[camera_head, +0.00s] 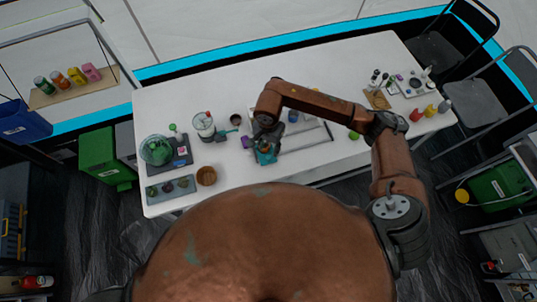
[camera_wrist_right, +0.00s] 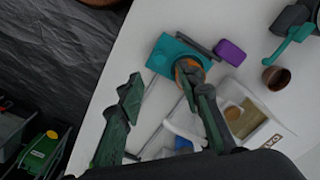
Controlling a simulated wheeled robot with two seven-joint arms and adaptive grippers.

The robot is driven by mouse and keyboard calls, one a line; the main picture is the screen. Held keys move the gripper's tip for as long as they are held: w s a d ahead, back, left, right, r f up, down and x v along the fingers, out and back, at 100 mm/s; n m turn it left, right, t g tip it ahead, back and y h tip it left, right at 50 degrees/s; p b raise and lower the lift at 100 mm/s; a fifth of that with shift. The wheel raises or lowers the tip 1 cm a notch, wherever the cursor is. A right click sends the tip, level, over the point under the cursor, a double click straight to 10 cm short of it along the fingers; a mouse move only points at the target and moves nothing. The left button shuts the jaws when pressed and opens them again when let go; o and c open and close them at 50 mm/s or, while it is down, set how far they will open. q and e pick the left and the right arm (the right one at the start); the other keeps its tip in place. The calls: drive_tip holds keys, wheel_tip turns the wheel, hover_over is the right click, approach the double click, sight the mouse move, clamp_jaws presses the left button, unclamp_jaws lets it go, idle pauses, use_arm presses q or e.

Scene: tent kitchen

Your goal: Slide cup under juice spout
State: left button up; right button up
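The juice dispenser (camera_head: 204,126), a clear jar, stands on the left half of the white table. Its teal spout (camera_head: 229,132) points right, and the spout's teal handle (camera_wrist_right: 292,40) shows at the top right of the right wrist view. A small dark brown cup (camera_head: 236,119) stands upright just beyond the spout, apart from it; it also shows in the right wrist view (camera_wrist_right: 276,77). My right gripper (camera_wrist_right: 163,78) has its fingers spread, to the right of the dispenser and nearer to me than the cup. A teal block (camera_wrist_right: 166,50) with a brown round part lies by its fingertips. My left gripper is out of view.
A purple block (camera_wrist_right: 230,52) lies between my right gripper and the cup. A tray with containers (camera_wrist_right: 262,137) is close to the gripper. A green-filled glass bowl (camera_head: 156,150) and a wooden bowl (camera_head: 206,176) stand at left. Table surface behind the cup is clear.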

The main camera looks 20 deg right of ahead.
sight(268, 157)
wheel_tip(268, 157, down, 7)
drive_tip(key=shift+a+r, duration=0.1)
drive_tip(key=shift+c, duration=0.5)
clamp_jaws()
idle(0.4)
